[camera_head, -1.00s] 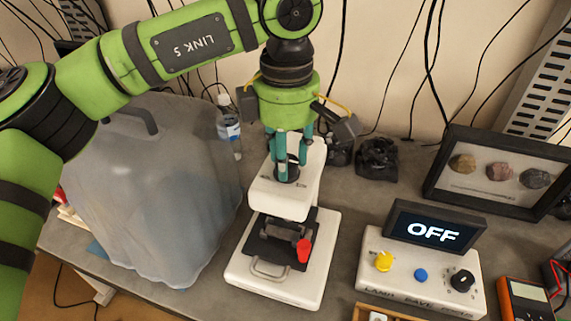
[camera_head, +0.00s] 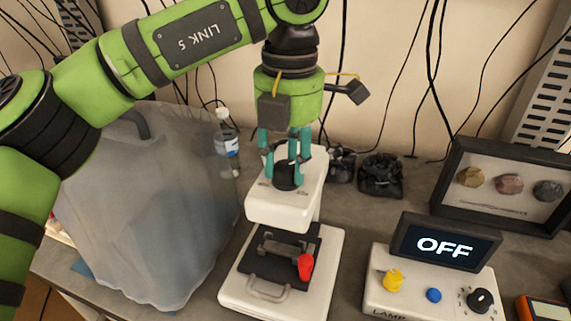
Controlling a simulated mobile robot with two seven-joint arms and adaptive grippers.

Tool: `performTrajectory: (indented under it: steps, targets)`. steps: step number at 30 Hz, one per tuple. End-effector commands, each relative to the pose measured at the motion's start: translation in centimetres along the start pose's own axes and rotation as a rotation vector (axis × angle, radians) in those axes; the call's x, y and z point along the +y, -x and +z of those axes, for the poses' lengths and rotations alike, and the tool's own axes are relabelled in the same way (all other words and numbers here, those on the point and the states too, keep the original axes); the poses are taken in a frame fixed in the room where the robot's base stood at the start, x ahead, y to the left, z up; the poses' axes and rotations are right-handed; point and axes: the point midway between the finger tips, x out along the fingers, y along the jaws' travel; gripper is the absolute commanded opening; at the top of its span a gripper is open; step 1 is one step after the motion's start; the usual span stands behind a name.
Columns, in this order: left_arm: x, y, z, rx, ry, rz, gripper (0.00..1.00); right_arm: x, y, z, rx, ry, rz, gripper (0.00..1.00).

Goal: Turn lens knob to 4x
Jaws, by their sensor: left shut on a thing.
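The white microscope (camera_head: 282,211) stands on the grey table, with a dark stage and a red knob (camera_head: 305,266) at its lower front. A black lens knob (camera_head: 287,178) sits on top of its head. My left gripper (camera_head: 287,182) points down from above, and its teal fingers are shut on the lens knob. The fingers cover part of the knob. Small marks beside the knob are too small to read. My right gripper is not in view.
A control box (camera_head: 431,292) with yellow, blue and black controls and a screen (camera_head: 443,246) reading OFF stands to the right. A translucent grey bag (camera_head: 145,210) and a bottle (camera_head: 227,142) are to the left. A framed rock display (camera_head: 507,186) stands at back right.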

Motion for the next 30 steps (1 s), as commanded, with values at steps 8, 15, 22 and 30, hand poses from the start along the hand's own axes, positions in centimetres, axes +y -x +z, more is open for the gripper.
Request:
performTrajectory:
  steps: [8,15,22,30]
  targets:
    - [-0.1,-0.4,0.1,0.009,0.259,-0.002,0.04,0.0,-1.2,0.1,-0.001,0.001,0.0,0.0]
    - [0.0,-0.3,0.1,0.014,0.46,-0.001,0.04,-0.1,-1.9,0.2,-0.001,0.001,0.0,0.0]
    - [0.1,-0.3,0.1,0.017,0.6,0.0,0.04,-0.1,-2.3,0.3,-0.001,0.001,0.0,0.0]
    - [0.2,-0.2,0.1,0.017,0.683,0.001,0.04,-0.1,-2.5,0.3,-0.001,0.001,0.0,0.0]
